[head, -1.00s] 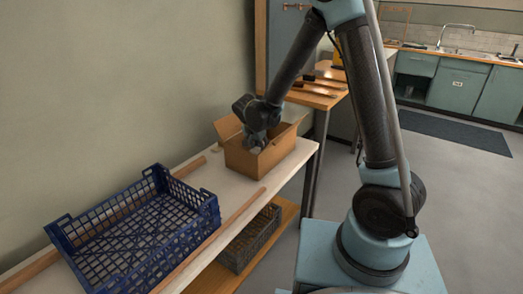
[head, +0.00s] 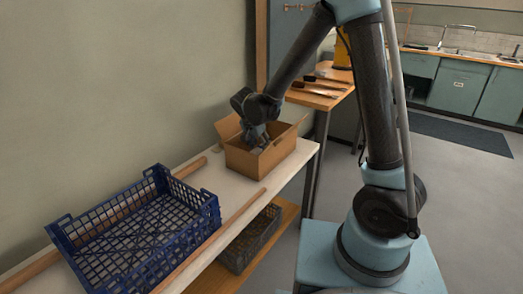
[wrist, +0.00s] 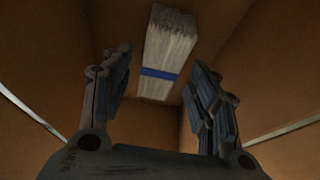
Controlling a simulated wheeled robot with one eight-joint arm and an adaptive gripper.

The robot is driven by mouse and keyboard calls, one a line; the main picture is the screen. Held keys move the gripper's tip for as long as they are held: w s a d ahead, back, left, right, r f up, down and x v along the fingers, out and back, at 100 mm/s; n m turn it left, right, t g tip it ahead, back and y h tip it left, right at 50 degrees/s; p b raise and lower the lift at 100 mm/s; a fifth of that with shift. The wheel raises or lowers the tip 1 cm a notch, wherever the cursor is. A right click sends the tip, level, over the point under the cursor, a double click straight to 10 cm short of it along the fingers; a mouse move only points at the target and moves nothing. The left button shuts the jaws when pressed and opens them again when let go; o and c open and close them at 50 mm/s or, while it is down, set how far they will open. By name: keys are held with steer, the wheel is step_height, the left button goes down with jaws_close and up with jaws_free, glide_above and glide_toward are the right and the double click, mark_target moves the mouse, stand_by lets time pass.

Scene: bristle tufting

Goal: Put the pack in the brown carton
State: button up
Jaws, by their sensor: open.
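The brown carton (head: 272,161) stands with its flaps open at the far end of the bench. My gripper (head: 257,143) reaches down into the carton's opening from above. In the wrist view my gripper (wrist: 159,68) is open, with its two fingers spread apart. The pack (wrist: 168,50), a pale bundle of bristles with a blue band, is inside the carton between and beyond the fingertips. The fingers do not appear closed on it. The carton's brown walls surround it. In the head view the pack is hidden by the carton and gripper.
A blue plastic crate (head: 207,222) stands on the near part of the bench and looks empty. Wooden strips (head: 236,218) run along the bench edges. A dark basket (head: 250,240) sits on the shelf below. A wooden table (head: 322,98) with tools is behind.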

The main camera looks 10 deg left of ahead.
steer(key=v, duration=0.9)
steer(key=shift+d, duration=0.1)
